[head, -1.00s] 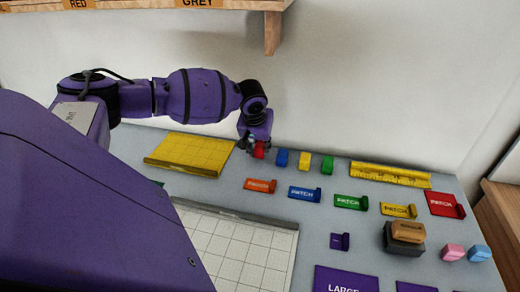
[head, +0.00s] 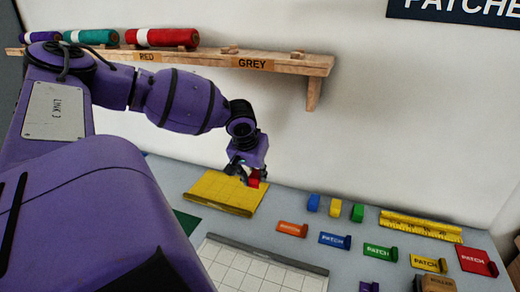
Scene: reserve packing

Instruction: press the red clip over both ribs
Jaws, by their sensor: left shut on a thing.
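The red clip (head: 254,178) is a small red block. My left gripper (head: 247,175) is shut on it and appears to hold it above the table, near the right back corner of the yellow board (head: 220,190). A rib-like raised strip runs along the front edge of the yellow board. A white gridded board (head: 255,272) in front has a grey raised strip (head: 268,254) along its back edge. I cannot tell which strips are the two ribs. My right gripper is not in view.
Blue (head: 313,203), yellow (head: 335,208) and green (head: 357,212) blocks stand right of the clip. Several patches, one orange (head: 292,229), lie before them. A yellow ruler (head: 420,226) lies at the back right. A shelf (head: 290,65) with rolls overhangs the back wall.

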